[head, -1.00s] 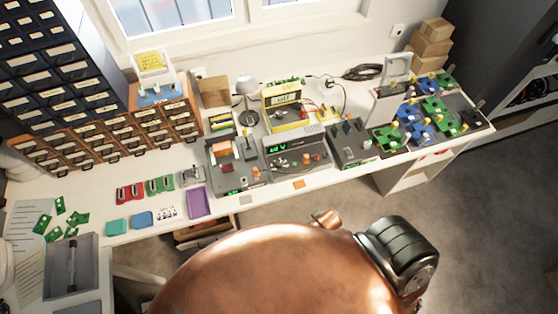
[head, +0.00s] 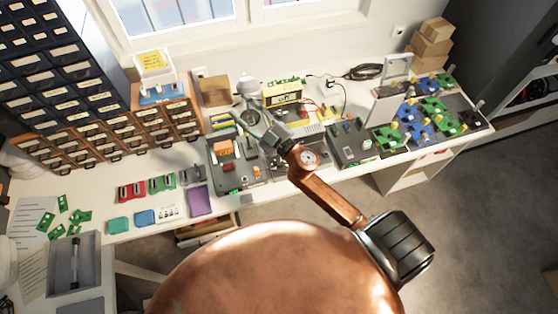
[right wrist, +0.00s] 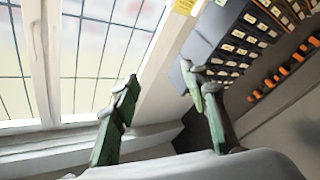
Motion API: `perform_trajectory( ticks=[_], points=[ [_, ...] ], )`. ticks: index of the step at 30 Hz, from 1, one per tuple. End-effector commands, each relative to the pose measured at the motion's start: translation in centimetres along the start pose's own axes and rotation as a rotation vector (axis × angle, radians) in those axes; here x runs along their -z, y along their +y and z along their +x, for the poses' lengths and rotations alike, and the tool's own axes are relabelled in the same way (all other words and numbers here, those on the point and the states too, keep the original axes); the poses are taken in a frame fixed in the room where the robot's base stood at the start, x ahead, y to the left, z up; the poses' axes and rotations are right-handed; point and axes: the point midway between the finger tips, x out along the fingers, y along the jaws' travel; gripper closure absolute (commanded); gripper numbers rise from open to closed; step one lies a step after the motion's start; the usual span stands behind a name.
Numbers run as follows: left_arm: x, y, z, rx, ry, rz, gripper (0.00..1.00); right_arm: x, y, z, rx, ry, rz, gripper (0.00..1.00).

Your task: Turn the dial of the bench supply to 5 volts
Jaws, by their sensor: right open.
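The bench supply (head: 314,129) stands near the middle of the white bench. In the head view my right arm crosses in front of it, so only part of its grey casing shows and its green display and dial are hidden. My right gripper (head: 240,112) is past the supply, up and to its left, above the bench and close to the small lamp. It is open with nothing between its fingers. In the right wrist view its two fingers (right wrist: 160,95) are spread apart, facing the window and drawers. My left gripper is not in view.
A grey device (head: 235,178) stands left of the supply and another (head: 350,142) right of it. A yellow meter (head: 283,93) and a lamp (head: 248,86) are behind. Circuit boards (head: 420,113) crowd the right end. A purple tray (head: 200,200) lies at the front edge.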

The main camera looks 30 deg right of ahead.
Motion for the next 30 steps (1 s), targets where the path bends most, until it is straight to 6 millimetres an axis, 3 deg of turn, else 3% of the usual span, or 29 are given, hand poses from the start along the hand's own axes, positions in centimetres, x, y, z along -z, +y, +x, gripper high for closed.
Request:
perform_trajectory(
  ticks=[1, 3, 6, 8, 11, 12, 14, 16, 18, 21, 25, 30],
  points=[
    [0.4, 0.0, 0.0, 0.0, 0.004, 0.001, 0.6, 2.1, -2.4, 1.4, 0.098, 0.09, -0.059, 0.59],
    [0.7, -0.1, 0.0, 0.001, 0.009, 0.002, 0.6, 4.1, -6.6, 2.2, 0.258, 0.192, -0.136, 0.59],
    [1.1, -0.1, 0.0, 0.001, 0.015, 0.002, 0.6, 4.4, -12.9, 1.9, 0.521, 0.275, -0.246, 0.59],
    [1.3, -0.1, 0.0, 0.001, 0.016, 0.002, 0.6, 2.9, -16.3, 1.0, 0.691, 0.282, -0.312, 0.59],
    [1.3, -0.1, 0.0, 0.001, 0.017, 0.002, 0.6, -1.6, -20.2, -1.2, 0.978, 0.22, -0.418, 0.59],
    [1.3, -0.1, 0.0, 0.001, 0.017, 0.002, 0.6, -4.0, -21.1, -2.3, 1.09, 0.169, -0.457, 0.59],
    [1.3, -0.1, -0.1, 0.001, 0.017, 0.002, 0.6, -8.0, -21.2, -4.0, 1.245, 0.064, -0.513, 0.59],
    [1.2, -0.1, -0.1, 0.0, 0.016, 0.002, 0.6, -12.5, -20.1, -6.2, 1.402, -0.091, -0.562, 0.59],
    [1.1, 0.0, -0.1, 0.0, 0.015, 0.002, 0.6, -16.4, -17.9, -8.1, 1.522, -0.258, -0.599, 0.59],
    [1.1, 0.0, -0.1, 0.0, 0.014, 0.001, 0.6, -20.2, -14.2, -10.3, 1.633, -0.483, -0.627, 0.59],
    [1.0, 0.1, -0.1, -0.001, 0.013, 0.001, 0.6, -22.7, -10.6, -12.3, 1.699, -0.688, -0.636, 0.59],
    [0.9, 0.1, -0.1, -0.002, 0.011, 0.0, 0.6, -24.0, -9.5, -13.4, 1.723, -0.777, -0.635, 0.59]
  ],
)
